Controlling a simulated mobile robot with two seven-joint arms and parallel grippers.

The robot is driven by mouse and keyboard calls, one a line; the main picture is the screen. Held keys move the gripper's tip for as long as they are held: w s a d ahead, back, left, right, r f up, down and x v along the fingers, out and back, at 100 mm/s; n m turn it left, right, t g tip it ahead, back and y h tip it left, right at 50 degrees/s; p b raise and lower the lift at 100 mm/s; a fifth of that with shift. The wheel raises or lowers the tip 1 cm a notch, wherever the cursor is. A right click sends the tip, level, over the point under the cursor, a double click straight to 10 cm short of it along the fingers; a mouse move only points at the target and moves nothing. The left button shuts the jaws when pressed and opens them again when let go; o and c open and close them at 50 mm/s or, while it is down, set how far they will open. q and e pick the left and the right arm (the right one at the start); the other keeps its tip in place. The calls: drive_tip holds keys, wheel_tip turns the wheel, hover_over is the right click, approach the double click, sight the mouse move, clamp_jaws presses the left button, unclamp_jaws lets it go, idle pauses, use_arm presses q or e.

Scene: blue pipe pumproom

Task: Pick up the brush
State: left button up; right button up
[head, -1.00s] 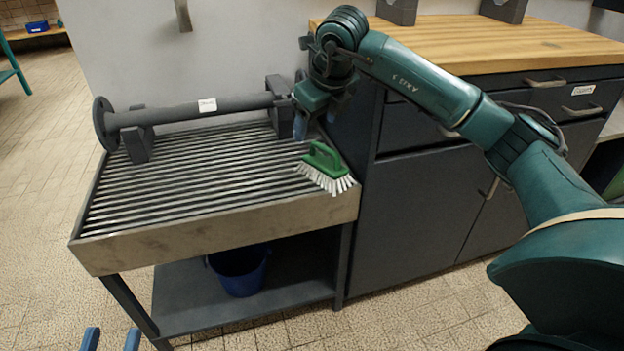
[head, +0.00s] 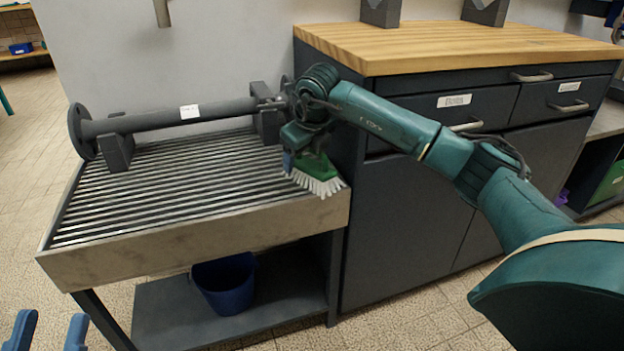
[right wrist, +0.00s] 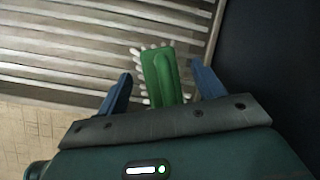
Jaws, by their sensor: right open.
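A green brush with white bristles (head: 318,175) rests on the right end of the slatted rack, by its front right corner. My right gripper (head: 300,160) is just above and behind the brush and hides part of it. In the right wrist view the brush (right wrist: 165,75) lies between the two blue fingers of my right gripper (right wrist: 162,88), which are open with a gap on each side. My left gripper (head: 48,333) shows at the bottom left of the head view, its two blue fingers apart and empty.
A grey flanged pipe (head: 160,119) rests on supports along the rack's back. The rack's raised front edge (head: 200,232) is close to the brush. A dark cabinet with a wooden top (head: 450,45) stands right beside the rack. A blue bucket (head: 226,285) is on the shelf below.

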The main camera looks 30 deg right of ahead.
drive_tip(key=shift+w+f, duration=0.1)
drive_tip(key=shift+f, duration=0.2)
drive_tip(key=shift+c, duration=0.2)
drive_tip(key=c, duration=0.8)
drive_tip(key=shift+r, duration=0.15)
drive_tip(key=shift+c, duration=0.2)
